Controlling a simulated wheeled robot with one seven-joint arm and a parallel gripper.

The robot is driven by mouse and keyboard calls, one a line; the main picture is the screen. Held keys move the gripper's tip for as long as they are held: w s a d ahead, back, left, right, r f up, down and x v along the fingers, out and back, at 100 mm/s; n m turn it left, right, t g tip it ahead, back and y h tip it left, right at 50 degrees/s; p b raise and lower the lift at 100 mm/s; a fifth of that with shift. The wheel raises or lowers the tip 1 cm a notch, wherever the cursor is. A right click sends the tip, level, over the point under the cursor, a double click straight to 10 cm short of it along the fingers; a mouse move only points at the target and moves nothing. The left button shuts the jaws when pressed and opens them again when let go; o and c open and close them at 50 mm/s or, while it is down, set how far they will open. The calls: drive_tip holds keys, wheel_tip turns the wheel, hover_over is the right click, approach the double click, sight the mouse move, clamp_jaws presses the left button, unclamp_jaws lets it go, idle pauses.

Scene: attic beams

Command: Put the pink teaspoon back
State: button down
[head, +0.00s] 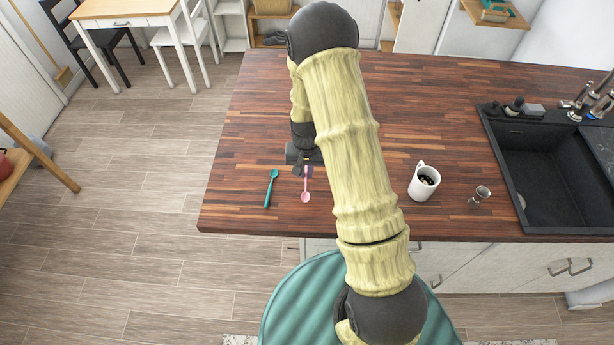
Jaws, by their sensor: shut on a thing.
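The pink teaspoon (306,190) is over the wooden counter, its bowl toward the front edge. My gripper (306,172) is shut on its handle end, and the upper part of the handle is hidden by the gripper. I cannot tell whether the spoon touches the counter. A teal teaspoon (270,189) lies just left of it on the counter. A white mug (424,182) with dark contents stands to the right, beyond my arm.
A small glass (480,196) stands between the mug and the black sink (560,175). Small items sit on the sink's back rim. The wooden counter (255,120) is clear at the left and back. My arm hides part of its middle.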

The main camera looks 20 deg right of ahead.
sight(307, 175)
drive_tip(key=shift+s+d, duration=0.1)
drive_tip(key=shift+d+f, duration=0.1)
drive_tip(key=shift+f, duration=0.05)
wheel_tip(307, 175, down, 4)
drive_tip(key=shift+r+p, duration=0.2)
drive_tip(key=shift+p, duration=0.6)
drive_tip(key=shift+f, duration=0.15)
drive_tip(key=shift+f, duration=0.15)
drive_tip(key=c, duration=1.5)
unclamp_jaws()
